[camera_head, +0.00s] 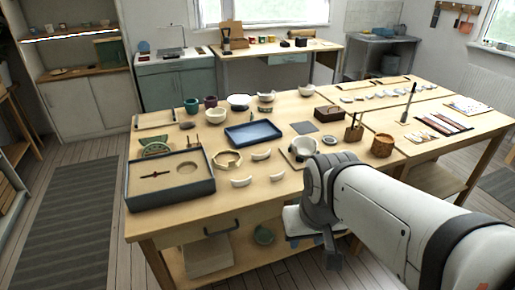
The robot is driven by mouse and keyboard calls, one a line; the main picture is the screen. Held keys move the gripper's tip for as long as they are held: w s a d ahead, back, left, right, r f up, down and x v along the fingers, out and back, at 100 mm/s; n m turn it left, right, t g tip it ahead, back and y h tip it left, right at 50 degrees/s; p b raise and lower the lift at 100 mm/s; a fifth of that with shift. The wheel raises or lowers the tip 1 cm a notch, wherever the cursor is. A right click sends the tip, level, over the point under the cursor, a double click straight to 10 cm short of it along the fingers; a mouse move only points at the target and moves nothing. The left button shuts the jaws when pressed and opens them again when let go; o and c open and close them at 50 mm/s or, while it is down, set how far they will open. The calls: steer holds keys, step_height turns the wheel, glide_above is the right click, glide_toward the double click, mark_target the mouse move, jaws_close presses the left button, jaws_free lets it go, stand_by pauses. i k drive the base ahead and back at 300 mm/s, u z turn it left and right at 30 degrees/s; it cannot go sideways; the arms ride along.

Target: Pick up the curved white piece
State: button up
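Several curved white pieces lie loose on the wooden worktable (225,136). One (261,154) is right of a cream ring-shaped bowl (227,159). Another (241,182) lies nearer the front edge. A third (277,176) lies to its right. They look alike, and I cannot tell which one is meant. None is touched by my arm. My arm comes in from the lower right, and its wrist bends down at the table's front edge, right of the pieces. My gripper (304,240) seems to be low there, partly hidden; its finger opening is unclear.
A dark grey tray box (170,195) stands left of the pieces. A blue tray (253,134) is behind them. A white bowl (304,148) stands to the right, close to my wrist. A wooden pot (382,146) is farther right. Bare wood surrounds the pieces.

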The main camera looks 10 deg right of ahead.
mark_target(244, 182)
steer(key=z, duration=0.05)
steer(key=i, duration=1)
